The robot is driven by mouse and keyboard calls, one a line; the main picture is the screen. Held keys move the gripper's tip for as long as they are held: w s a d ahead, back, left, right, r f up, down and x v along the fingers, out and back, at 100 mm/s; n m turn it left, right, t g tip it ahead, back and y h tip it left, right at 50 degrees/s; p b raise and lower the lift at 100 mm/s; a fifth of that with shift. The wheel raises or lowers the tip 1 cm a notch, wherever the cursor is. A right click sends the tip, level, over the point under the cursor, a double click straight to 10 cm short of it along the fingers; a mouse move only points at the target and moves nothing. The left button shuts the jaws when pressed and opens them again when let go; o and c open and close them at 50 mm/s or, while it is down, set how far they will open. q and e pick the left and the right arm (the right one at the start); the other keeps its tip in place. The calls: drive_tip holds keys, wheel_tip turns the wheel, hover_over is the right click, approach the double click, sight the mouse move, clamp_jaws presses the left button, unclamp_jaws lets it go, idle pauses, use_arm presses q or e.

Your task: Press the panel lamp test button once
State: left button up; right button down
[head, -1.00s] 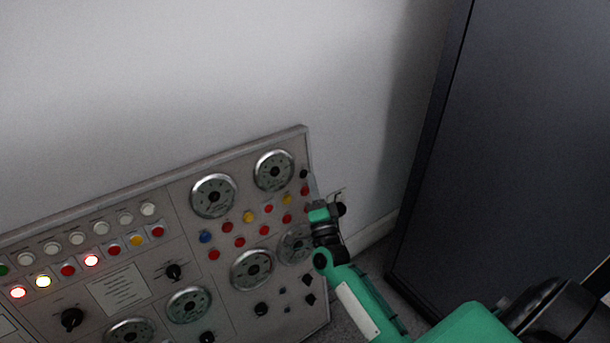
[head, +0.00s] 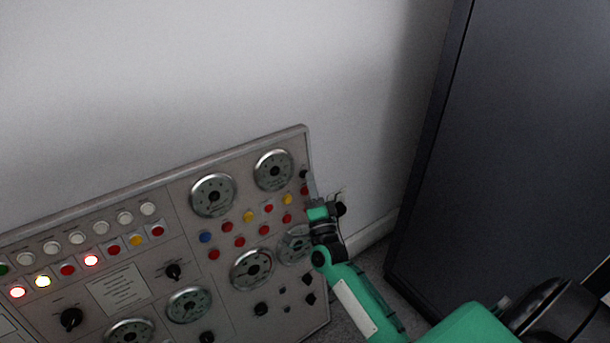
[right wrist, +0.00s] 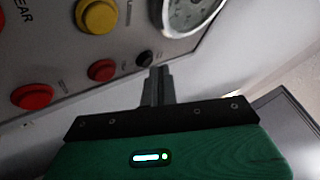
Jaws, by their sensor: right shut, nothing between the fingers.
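The grey control panel (head: 150,262) leans at the lower left in the head view, with several buttons, lamps and dials. My right gripper (head: 338,194) is at the panel's right edge. In the right wrist view my right gripper (right wrist: 158,72) is shut and empty, its tips close to a small black button (right wrist: 145,58). I cannot tell whether they touch. A red button (right wrist: 101,70) and a yellow button (right wrist: 97,16) lie to its left. The black button also shows in the head view (head: 304,174). Labels are too blurred to tell which is the lamp test button. My left gripper is out of view.
A round dial (right wrist: 187,12) is above the fingers in the right wrist view, and another red button (right wrist: 32,96) is at the left. In the head view a dark cabinet (head: 510,150) stands at the right, with pale wall (head: 200,80) behind the panel.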

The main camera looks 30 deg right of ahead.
drive_tip(key=shift+w+f, duration=0.1)
drive_tip(key=shift+w, duration=0.35)
idle(0.6)
idle(0.4)
drive_tip(key=shift+s+p, duration=0.35)
drive_tip(key=shift+s, duration=0.4)
drive_tip(key=s+p, duration=0.1)
drive_tip(key=s, duration=0.1)
drive_tip(key=s+r+p, duration=0.1)
drive_tip(key=s, duration=0.2)
drive_tip(key=shift+d+r, duration=0.15)
drive_tip(key=shift+d, duration=0.05)
idle(0.5)
